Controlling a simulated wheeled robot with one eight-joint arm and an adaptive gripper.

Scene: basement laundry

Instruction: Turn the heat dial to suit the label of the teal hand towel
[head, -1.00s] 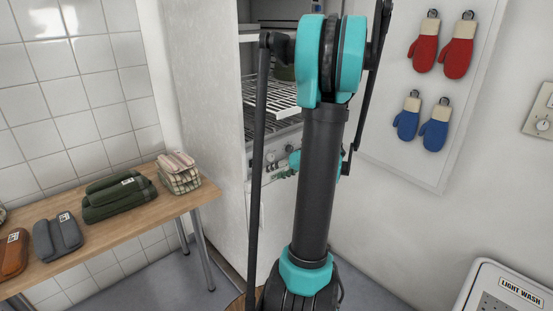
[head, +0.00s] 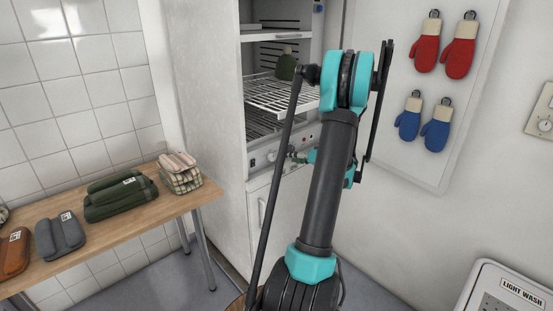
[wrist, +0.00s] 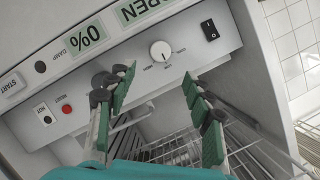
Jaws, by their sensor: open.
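The heat dial (wrist: 160,50) is a small white round knob on the pale control panel, with a dark pointer mark and small printed words around it, too small to read surely. My gripper (wrist: 160,72) is open, its two green-padded fingers spread on either side below the dial in the wrist view, apparently not touching it. In the head view my gripper (head: 300,158) is small, in front of the cabinet's panel (head: 262,160) and partly hidden by my arm. I cannot make out a teal hand towel or its label in either view.
A wooden table (head: 130,225) at left holds folded orange, grey (head: 60,235), dark green (head: 118,195) and checked (head: 180,173) cloths. The panel also has a black switch (wrist: 209,30) and a red button (wrist: 66,109). Wire racks (head: 280,95) stand above the panel.

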